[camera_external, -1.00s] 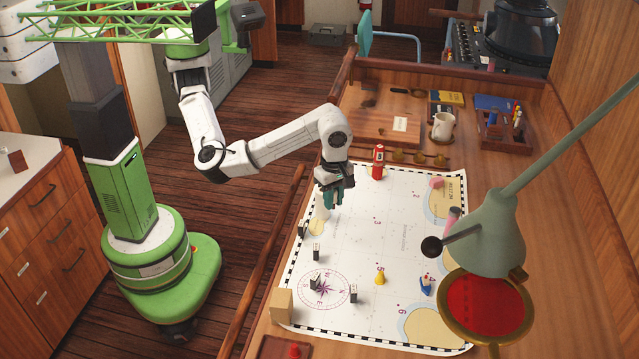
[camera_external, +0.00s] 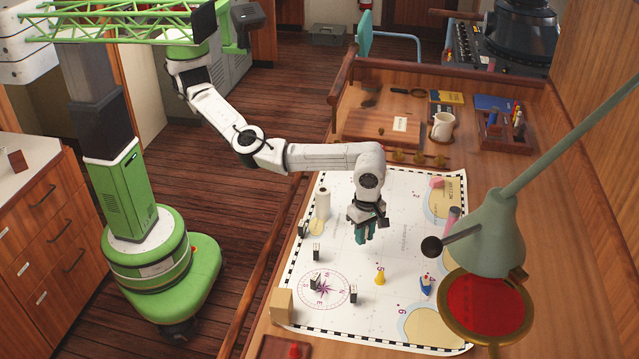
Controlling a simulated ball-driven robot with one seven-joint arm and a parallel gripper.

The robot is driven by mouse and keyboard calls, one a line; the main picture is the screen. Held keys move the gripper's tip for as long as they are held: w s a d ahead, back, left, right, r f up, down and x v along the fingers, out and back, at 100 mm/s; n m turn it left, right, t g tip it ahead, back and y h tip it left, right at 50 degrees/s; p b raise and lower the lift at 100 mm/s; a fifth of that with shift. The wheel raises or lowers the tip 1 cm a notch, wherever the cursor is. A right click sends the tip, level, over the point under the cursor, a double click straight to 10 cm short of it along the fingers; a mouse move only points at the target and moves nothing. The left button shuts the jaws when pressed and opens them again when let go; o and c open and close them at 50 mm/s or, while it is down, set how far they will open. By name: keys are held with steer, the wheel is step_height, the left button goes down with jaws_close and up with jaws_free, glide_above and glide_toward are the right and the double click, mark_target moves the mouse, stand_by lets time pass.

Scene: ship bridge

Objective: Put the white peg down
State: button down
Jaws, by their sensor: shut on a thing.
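My gripper (camera_external: 371,229) has dark teal fingers and points down over the middle of the sea chart (camera_external: 350,265). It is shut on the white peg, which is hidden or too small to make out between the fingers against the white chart. Whether the peg touches the chart cannot be told from this view.
A white cylinder (camera_external: 322,204) stands upright left of my gripper. Small dark-and-white blocks (camera_external: 316,252) stand near the compass rose. A yellow pawn (camera_external: 380,277) and a small blue boat (camera_external: 427,286) are in front. A green lamp (camera_external: 487,235) overhangs the right.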

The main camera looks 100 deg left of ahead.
steer(key=shift+f+p, duration=0.35)
steer(key=shift+f, duration=1.15)
steer(key=shift+f, duration=0.15)
steer(key=c, duration=1)
jaws_free()
step_height(320, 180, up, 12)
steer(key=shift+r+b, duration=0.2)
steer(key=shift+b, duration=0.35)
